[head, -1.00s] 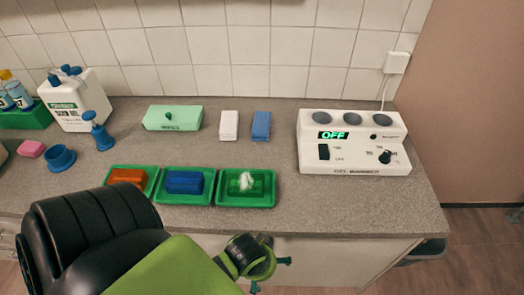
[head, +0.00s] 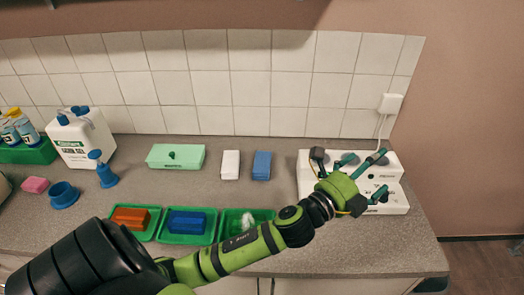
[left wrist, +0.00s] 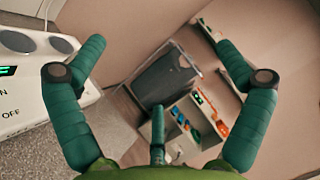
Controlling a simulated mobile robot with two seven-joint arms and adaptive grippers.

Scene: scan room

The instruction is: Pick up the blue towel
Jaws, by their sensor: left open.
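A blue folded block that looks like the towel (head: 261,166) lies on the counter, right of a similar white folded one (head: 230,164). My left gripper (head: 372,172) is open and empty, over the white control box (head: 403,205), well to the right of the blue towel. In the left wrist view its teal fingers (left wrist: 160,85) are spread with nothing between them. The blue towel is not in the left wrist view. My right gripper is not in view.
Green trays (head: 210,237) hold an orange block (head: 131,218), a blue block (head: 187,222) and a pale item (head: 247,221), partly hidden by my arm. A light green box (head: 176,157) stands left of the white folded block. Bottles and blue vessels stand far left.

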